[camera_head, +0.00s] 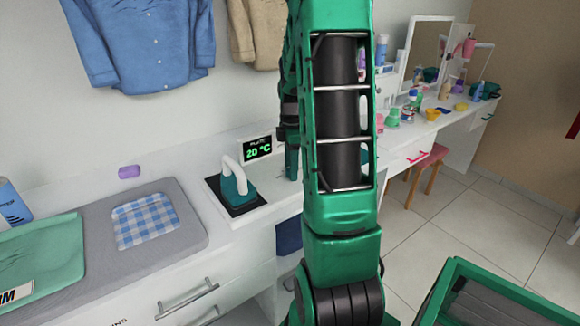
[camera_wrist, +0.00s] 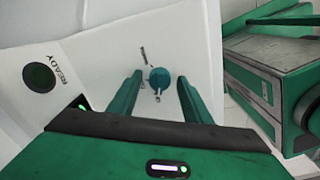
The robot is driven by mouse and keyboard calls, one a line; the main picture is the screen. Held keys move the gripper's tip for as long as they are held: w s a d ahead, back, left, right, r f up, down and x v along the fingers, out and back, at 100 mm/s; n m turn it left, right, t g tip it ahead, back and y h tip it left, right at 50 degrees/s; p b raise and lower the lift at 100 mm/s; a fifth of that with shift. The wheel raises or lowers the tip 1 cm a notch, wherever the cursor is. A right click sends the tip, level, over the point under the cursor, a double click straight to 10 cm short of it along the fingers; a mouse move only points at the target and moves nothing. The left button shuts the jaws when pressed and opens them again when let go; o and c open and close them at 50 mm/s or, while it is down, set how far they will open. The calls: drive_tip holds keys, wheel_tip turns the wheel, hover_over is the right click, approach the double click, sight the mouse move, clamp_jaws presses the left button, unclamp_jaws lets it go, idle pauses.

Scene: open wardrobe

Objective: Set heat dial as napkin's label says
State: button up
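In the wrist view a small round teal dial (camera_wrist: 160,78) with a pale pointer line sits on a white panel. My gripper (camera_wrist: 158,82) is open, with one finger on each side of the dial as seen; contact cannot be told. In the head view its finger (camera_head: 291,163) shows beside the display, partly behind my arm. The display (camera_head: 258,149) reads 20 °C. A blue-and-white checked cloth (camera_head: 146,221), seemingly the napkin, lies flat on the grey ironing pad (camera_head: 190,235); no label on it is readable.
An iron (camera_head: 233,183) with a white handle stands on a dark plate. A green cloth (camera_head: 45,258) with a cut-off label ending "RM" lies at left. A round READY button (camera_wrist: 39,77) is left of the dial. A green crate (camera_head: 440,290) stands at lower right.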

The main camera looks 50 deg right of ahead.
drive_tip(key=c, duration=0.9)
drive_tip(key=shift+s+d, duration=0.1)
drive_tip(key=shift+d, duration=0.3)
drive_tip(key=shift+a, duration=0.3)
drive_tip(key=shift+a+m, duration=0.1)
drive_tip(key=shift+m, duration=0.3)
drive_tip(key=m, duration=0.2)
drive_tip(key=shift+w+a+m, duration=0.1)
drive_tip(key=shift+w+m, duration=0.1)
drive_tip(key=shift+m, duration=0.2)
drive_tip(key=m, duration=0.3)
